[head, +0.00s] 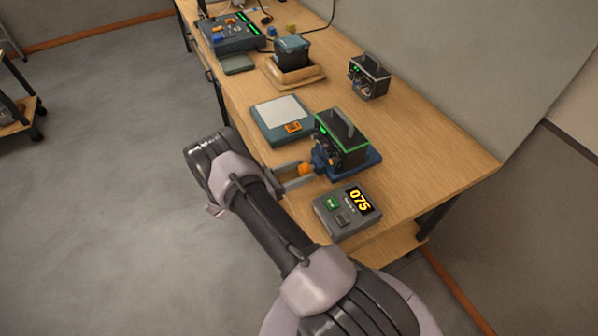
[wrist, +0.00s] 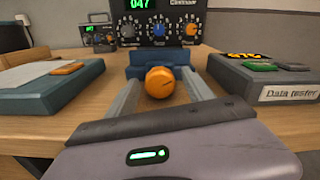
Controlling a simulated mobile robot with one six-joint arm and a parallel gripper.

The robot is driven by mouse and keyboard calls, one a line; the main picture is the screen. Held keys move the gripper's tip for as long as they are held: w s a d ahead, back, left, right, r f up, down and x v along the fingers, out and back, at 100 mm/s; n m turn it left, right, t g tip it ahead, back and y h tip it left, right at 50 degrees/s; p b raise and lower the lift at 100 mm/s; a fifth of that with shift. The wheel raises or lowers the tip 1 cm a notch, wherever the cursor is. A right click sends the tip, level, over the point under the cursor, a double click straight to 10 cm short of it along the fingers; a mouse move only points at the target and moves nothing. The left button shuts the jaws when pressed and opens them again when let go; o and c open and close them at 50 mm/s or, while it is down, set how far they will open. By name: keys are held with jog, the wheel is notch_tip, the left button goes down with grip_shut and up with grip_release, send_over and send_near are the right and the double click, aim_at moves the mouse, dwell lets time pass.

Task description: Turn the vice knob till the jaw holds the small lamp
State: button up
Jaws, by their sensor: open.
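The orange vice knob (head: 305,169) sticks out from the front of the blue vice (head: 367,164). In the wrist view the knob (wrist: 160,82) lies between the two grey fingers of my gripper (wrist: 160,91), with a gap on each side. My gripper (head: 297,174) is open around the knob, coming from the aisle side. A dark box with a handle (head: 343,140) stands at the blue vice; its green display reads 047 in the wrist view. I cannot make out a separate small lamp or how tightly the jaw sits against the box.
A grey tester (head: 342,219) reading 075 stands to the right of my gripper. A blue-grey pad with a pale top (head: 281,116) lies to the left. A similar small box (head: 369,76) and a wooden tray (head: 277,76) stand farther back. The bench's right end is clear.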

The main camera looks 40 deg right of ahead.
jog(key=shift+d, duration=0.1)
grip_shut()
jog(key=shift+m, duration=0.3)
jog(key=m+b, duration=0.1)
jog(key=m, duration=0.1)
jog(key=shift+f+m+b, duration=0.1)
jog(key=shift+m+b, duration=0.3)
jog(key=shift+s+m+b, duration=0.1)
jog(key=shift+m+b, duration=0.4)
jog(key=shift+m, duration=0.8)
grip_release()
